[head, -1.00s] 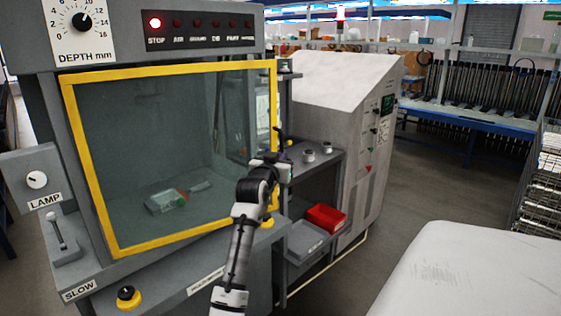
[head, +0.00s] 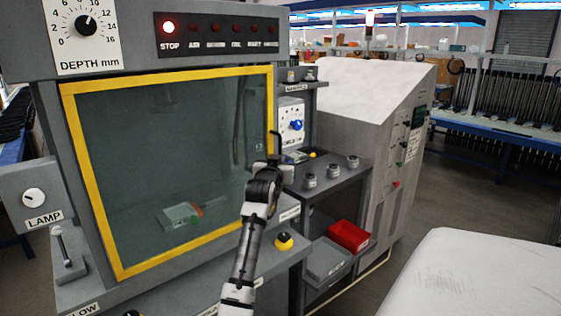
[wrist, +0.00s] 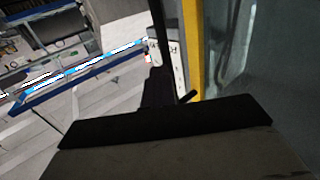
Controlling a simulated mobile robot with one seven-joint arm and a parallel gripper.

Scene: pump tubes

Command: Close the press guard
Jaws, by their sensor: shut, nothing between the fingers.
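The press guard is a clear panel in a yellow frame (head: 170,78), standing across the press opening in the head view. Its right edge lies close to the press front; I cannot tell whether it is fully flush. In the wrist view its yellow edge (wrist: 194,45) runs upright right of centre. My gripper (head: 277,159) is shut and empty at the guard's right edge, beside a dark upright handle (head: 276,144). I cannot tell whether it touches the guard. In the wrist view dark gripper parts fill the lower middle, and the fingertips are hard to make out.
Behind the glass lies a small pale block (head: 180,216). Right of the press are a shelf with several metal knobs (head: 331,169), a red bin (head: 349,236) and a grey cabinet (head: 360,120). A yellow button (head: 284,241) sits below the guard. A white surface (head: 470,275) fills the lower right.

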